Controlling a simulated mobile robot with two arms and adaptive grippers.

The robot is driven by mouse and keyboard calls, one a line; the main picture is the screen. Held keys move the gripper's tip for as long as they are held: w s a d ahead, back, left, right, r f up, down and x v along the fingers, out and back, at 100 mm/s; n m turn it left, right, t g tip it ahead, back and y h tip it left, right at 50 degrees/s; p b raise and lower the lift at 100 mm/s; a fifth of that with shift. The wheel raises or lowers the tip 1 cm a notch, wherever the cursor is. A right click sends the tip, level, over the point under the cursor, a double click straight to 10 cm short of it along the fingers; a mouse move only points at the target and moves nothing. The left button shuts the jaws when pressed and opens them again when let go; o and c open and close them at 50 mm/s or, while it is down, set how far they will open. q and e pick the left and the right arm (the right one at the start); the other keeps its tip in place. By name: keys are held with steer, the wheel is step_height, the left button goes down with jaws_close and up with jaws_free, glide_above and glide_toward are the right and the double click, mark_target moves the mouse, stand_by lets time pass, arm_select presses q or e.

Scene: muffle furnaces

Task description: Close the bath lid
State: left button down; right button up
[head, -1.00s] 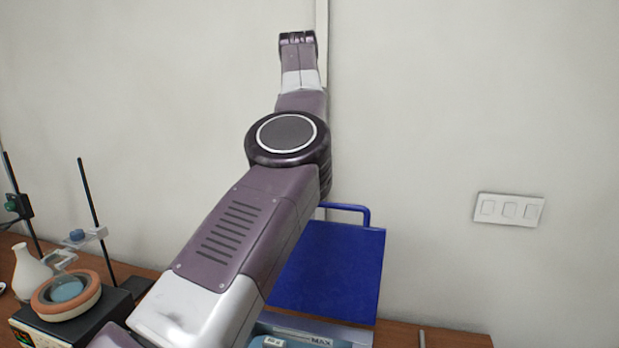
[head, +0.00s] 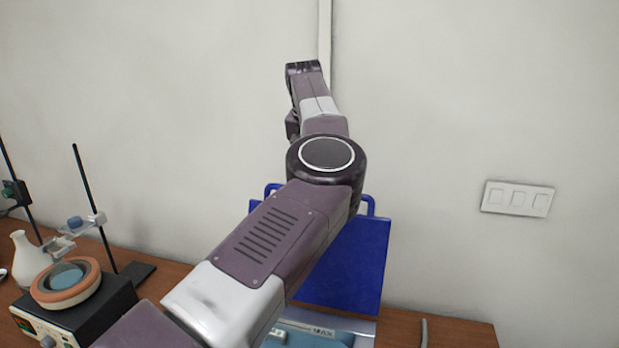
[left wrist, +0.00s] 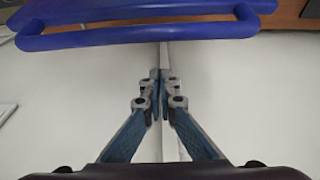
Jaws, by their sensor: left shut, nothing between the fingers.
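The bath lid (head: 350,262) is a blue panel standing raised, close to the wall, above the bath (head: 318,333) in the head view. The lid's blue handle (left wrist: 140,36) crosses the top of the left wrist view. My left arm reaches over the lid from the lower left and hides part of it and of the bath. My left gripper (left wrist: 160,76) is shut and empty in the left wrist view, with its tips just short of the handle in the picture; I cannot tell the depth gap. My right gripper is not in view.
A hotplate (head: 75,310) with a round orange-rimmed dish (head: 66,284), a white flask (head: 28,258) and a stand with a rod (head: 95,210) are on the bench at the left. A switch plate (head: 517,198) is on the wall at the right.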

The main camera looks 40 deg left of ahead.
arm_select(q)
steer(key=s+d, duration=0.1)
steer(key=s, duration=0.1)
steer(key=shift+s+d+r, duration=0.2)
steer(key=shift+s+d, duration=0.15)
steer(key=shift+s, duration=0.05)
steer(key=shift+s, duration=0.15)
